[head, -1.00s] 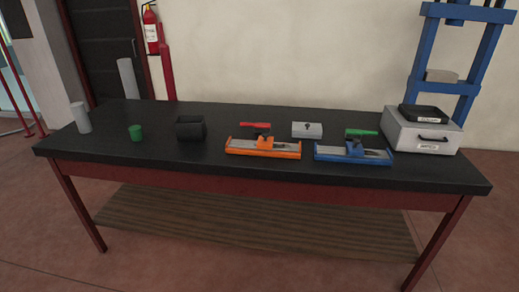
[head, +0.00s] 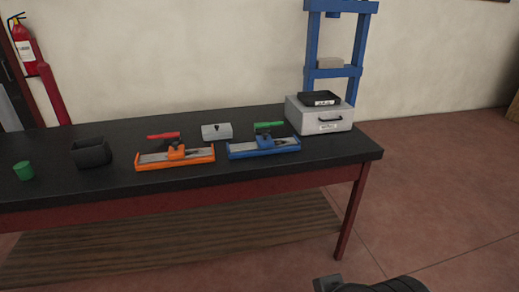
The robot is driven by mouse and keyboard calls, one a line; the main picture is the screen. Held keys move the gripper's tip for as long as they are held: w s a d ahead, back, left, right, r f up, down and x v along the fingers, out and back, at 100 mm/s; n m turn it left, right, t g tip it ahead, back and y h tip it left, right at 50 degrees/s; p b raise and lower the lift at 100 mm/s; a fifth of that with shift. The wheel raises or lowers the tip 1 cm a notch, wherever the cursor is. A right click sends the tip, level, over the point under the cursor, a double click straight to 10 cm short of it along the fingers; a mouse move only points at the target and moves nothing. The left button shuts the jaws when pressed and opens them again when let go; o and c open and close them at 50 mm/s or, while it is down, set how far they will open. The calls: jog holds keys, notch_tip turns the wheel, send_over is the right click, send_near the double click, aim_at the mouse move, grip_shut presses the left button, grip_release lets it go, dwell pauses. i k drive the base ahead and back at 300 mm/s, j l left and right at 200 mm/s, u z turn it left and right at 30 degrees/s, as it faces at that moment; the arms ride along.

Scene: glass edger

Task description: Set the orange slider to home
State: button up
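The orange slider (head: 176,153) is a block on a long orange-edged base (head: 150,166) with a pale track, lying on the black tabletop. The block sits near the middle of the track, with a dark knob on it. A home mark cannot be made out at this size. A similar blue slider unit (head: 236,152) lies just to its right. My gripper's fingers do not show; only a dark part of my arm is at the bottom edge, right of centre, well apart from the table.
Behind the units are a red-handled tool (head: 160,135), a grey block (head: 217,131) and a green-handled tool (head: 270,124). A black bin (head: 91,153) and green cup (head: 23,171) stand left. A grey drawer box (head: 322,116) fills the table's right end. Floor is clear right.

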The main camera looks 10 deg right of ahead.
aim_at(176, 151)
jog(key=i+j+u, duration=0.4)
jog(key=i, duration=0.35)
jog(key=i+u, duration=0.35)
jog(key=i, duration=0.4)
jog(key=i+l+u, duration=0.2)
jog(key=i+u, duration=0.2)
jog(key=i, duration=0.35)
